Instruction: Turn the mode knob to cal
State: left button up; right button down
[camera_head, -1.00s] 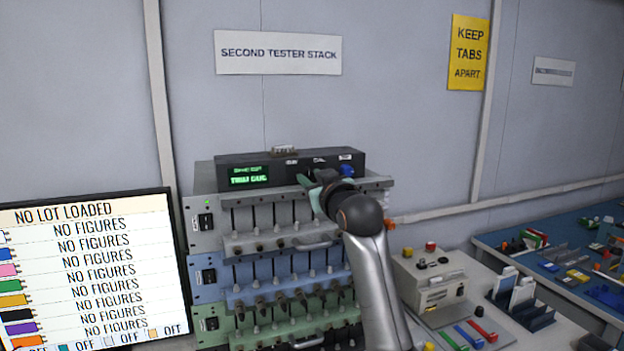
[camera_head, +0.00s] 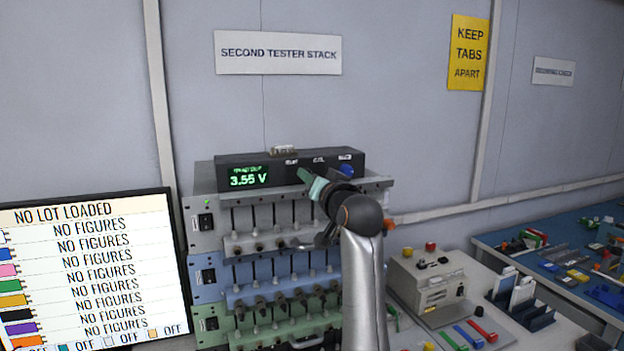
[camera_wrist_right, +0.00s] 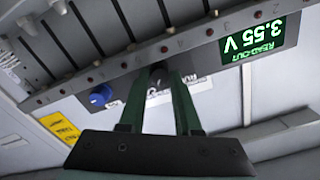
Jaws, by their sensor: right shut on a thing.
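The black tester unit (camera_head: 225,165) sits on top of the tester stack, with a lit green display (camera_head: 248,177) that reads 3.55 V. My right gripper (camera_head: 305,176) reaches to the front of this unit, right of the display. In the right wrist view, which shows the unit upside down, my green fingers (camera_wrist_right: 160,76) are shut on the small dark mode knob (camera_wrist_right: 158,70). The fingers hide most of it, so I cannot tell its pointer's setting. A blue knob (camera_head: 347,170) is on the same unit to the right; it also shows in the wrist view (camera_wrist_right: 101,95).
Below the unit, the tester stack (camera_head: 205,245) has rows of levers and handles close to my arm. A monitor (camera_head: 90,270) stands at the left. A beige box (camera_head: 430,280) and trays stand at the right.

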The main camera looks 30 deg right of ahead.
jog(key=shift+m, duration=0.5)
jog(key=c, duration=0.6)
grip_release()
